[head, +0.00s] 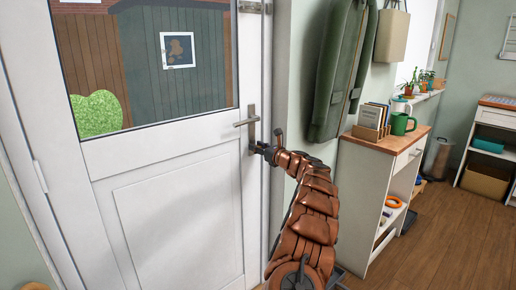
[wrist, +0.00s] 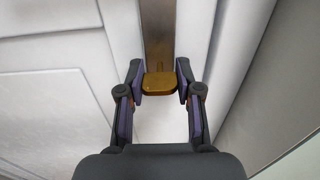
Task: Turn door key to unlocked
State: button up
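The white door (head: 180,190) is closed, with a lever handle (head: 245,122) on a narrow metal plate (head: 252,110). My gripper (head: 254,149) is at the lower end of that plate, below the lever. In the wrist view the brass door key (wrist: 159,84) lies between the two fingertips of my gripper (wrist: 160,79). The fingers close in on both sides of its head and appear to touch it. The key's head looks wide and level in this view, in front of the metal plate (wrist: 159,35). The key's shaft and the keyhole are hidden. In the head view the gripper hides the key.
The door frame (head: 282,60) stands just right of the plate. A white shelf unit (head: 385,175) with a green mug (head: 400,124) stands at right. Open wooden floor (head: 440,240) lies beyond it.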

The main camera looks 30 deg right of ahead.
grip_shut()
jog(key=shift+f+n+b, duration=0.1)
jog(key=shift+n+b, duration=0.25)
jog(key=shift+n, duration=0.05)
jog(key=n+b, duration=0.2)
jog(key=n, duration=0.1)
jog(key=shift+f, duration=0.1)
jog(key=n+b, duration=0.3)
jog(key=shift+n, duration=0.3)
jog(key=n+b, duration=0.4)
jog(key=n, duration=0.1)
jog(key=n+b, duration=0.3)
jog(key=n, duration=0.2)
jog(key=shift+a+n, duration=0.1)
jog(key=shift+n, duration=0.3)
